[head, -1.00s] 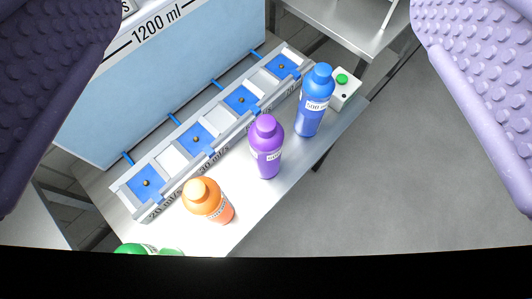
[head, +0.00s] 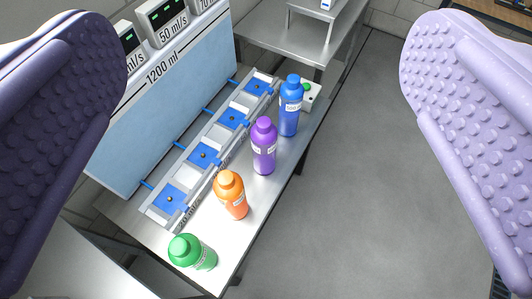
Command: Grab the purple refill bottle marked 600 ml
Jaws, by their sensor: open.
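The purple bottle (head: 264,146) stands upright on the metal table, between the orange bottle (head: 230,195) and the blue bottle (head: 290,105). It has a white label, too small to read here. My gripper (head: 265,150) is open, with one lilac, bumpy finger at the left edge of the view and the other at the right. The purple bottle shows in the gap between the fingers, well beyond them, and nothing is held.
A green bottle (head: 192,252) stands at the table's near end. A grey rack with blue squares (head: 204,155) runs along the bottles' left, before a blue tank marked 1200 ml (head: 165,110). A box with a green button (head: 311,95) sits behind the blue bottle. Floor (head: 370,170) at right is clear.

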